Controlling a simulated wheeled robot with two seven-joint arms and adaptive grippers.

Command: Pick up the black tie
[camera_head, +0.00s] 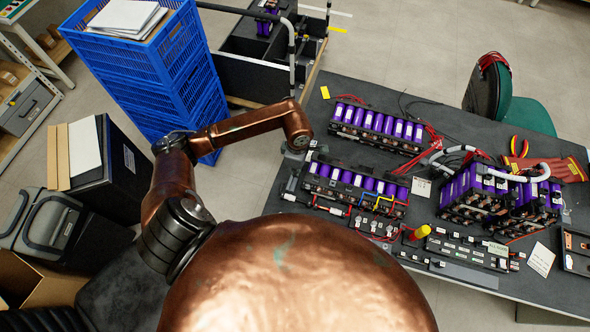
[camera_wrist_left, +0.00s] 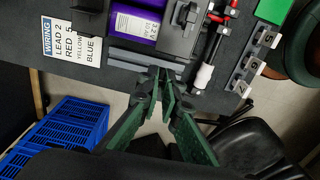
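I cannot make out the black tie for sure; dark cables and dark parts lie on the dark workbench (camera_head: 345,95). In the head view my left arm comes in from the left, and its left gripper (camera_head: 296,157) hangs over the bench's near left edge, mostly hidden under the wrist. In the left wrist view the two green fingers of the left gripper (camera_wrist_left: 161,74) come together at the tips beside a purple cell (camera_wrist_left: 135,22) and a black block (camera_wrist_left: 182,25). I see nothing clearly held between them. My right gripper is out of view.
Purple battery packs (camera_head: 375,125) and (camera_head: 355,185) stand near the gripper, with a larger pack (camera_head: 480,195) to the right. Blue crates (camera_head: 150,60) are stacked left of the bench. A green chair (camera_head: 525,112) stands behind.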

